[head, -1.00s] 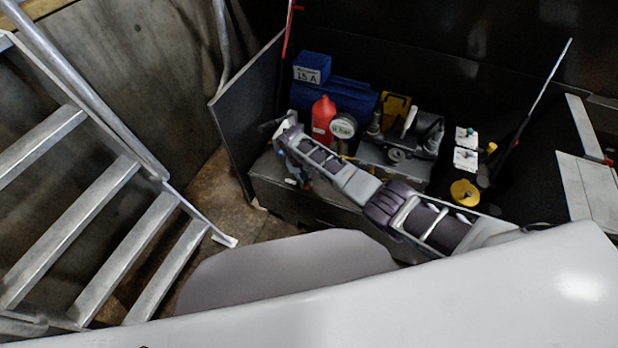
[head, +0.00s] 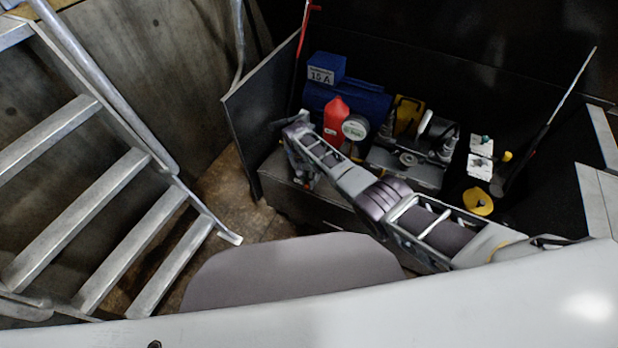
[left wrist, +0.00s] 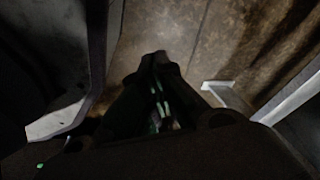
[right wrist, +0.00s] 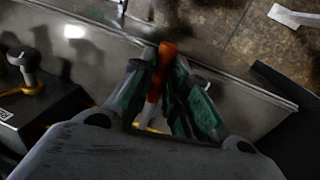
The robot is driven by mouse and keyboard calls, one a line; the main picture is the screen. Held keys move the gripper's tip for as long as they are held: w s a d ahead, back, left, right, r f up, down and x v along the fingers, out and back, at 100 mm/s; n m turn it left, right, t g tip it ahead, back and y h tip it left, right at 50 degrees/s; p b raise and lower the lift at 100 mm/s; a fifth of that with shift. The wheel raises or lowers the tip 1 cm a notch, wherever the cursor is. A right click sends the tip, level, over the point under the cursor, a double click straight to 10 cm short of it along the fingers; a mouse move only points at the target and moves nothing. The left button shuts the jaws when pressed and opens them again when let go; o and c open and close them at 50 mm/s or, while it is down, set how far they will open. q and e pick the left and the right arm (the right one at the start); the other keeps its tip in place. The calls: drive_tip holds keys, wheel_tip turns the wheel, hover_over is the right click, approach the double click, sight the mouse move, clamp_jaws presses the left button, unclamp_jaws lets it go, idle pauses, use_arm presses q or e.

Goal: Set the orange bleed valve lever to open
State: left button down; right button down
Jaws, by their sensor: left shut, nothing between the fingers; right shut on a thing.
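The orange lever (right wrist: 166,52) shows in the right wrist view, between the fingers of my right gripper (right wrist: 158,62). That gripper is shut on it, and the lever's tip reaches past the fingertips. In the head view my right gripper (head: 300,172) is at the front left edge of the grey equipment bench, and the lever is hidden there behind the gripper and arm. My left gripper (left wrist: 160,62) shows dark in the left wrist view, shut and empty above the brown floor. The left gripper does not show in the head view.
On the bench (head: 285,170) stand a red bottle (head: 335,122), a round gauge (head: 355,127), blue boxes (head: 345,100) and a grey pump-like unit (head: 410,165). A yellow knob (head: 478,201) is farther right. Metal stairs (head: 110,235) stand left, with bare floor (head: 235,195) between.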

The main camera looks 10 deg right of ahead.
drive_tip(key=c, duration=1.5)
unclamp_jaws()
drive_tip(key=shift+c, duration=0.2)
drive_tip(key=shift+o, duration=0.8)
drive_tip(key=shift+w+a+r, duration=0.1)
drive_tip(key=shift+w+r, duration=0.05)
drive_tip(key=shift+r, duration=0.25)
use_arm(q)
drive_tip(key=shift+s+a+f, duration=0.15)
drive_tip(key=shift+s+a, duration=0.05)
drive_tip(key=shift+a, duration=0.1)
use_arm(e)
wheel_tip(320, 180, up, 11)
drive_tip(key=w+a, duration=0.1)
drive_tip(key=shift+a, duration=0.4)
use_arm(q)
drive_tip(key=shift+w, duration=0.1)
use_arm(e)
drive_tip(key=shift+f, duration=0.1)
